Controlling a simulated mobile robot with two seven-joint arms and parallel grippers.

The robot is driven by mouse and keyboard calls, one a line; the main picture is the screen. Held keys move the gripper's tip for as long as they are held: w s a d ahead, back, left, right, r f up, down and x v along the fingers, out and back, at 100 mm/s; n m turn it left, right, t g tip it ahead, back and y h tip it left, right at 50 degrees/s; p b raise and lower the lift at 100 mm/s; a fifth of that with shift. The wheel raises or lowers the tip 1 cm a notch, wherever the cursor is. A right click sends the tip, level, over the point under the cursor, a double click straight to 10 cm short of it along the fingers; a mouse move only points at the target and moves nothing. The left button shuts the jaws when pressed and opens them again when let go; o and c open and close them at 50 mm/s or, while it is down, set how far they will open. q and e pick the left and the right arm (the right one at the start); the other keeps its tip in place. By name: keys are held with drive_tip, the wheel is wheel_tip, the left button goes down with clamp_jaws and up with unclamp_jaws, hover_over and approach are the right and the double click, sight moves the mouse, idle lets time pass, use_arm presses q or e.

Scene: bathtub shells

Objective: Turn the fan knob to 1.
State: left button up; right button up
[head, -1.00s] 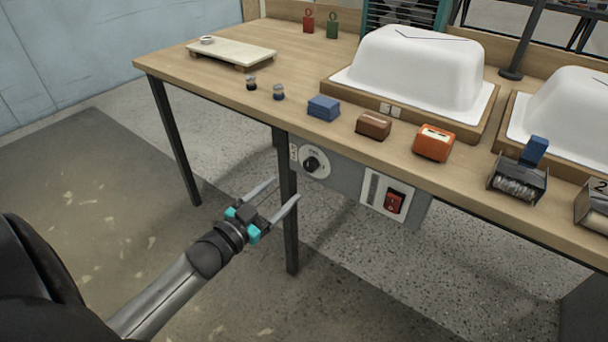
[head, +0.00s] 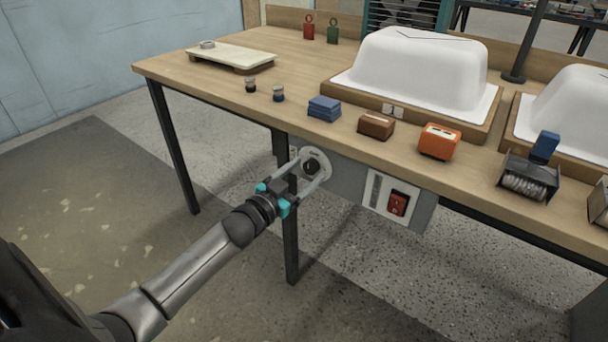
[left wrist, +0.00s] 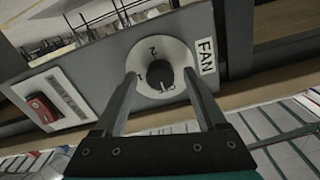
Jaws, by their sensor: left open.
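The black fan knob (head: 311,166) sits on a round white dial on the grey panel under the table's front edge. In the left wrist view the knob (left wrist: 159,82) is in the middle of its dial (left wrist: 160,58), beside a FAN label (left wrist: 206,57). A 2 shows on the dial; the other marks are partly hidden, and I cannot tell the knob's setting. My left gripper (head: 312,167) is open, its fingers pointing at the panel on either side of the knob. I cannot tell whether they touch it. My right gripper is not in view.
A red switch (head: 398,204) is on the same panel, right of the dial. A dark table leg (head: 290,240) stands below the gripper. White tub shells (head: 420,70) stand farther back.

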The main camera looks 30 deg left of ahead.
use_arm(q)
clamp_jaws()
idle(0.7)
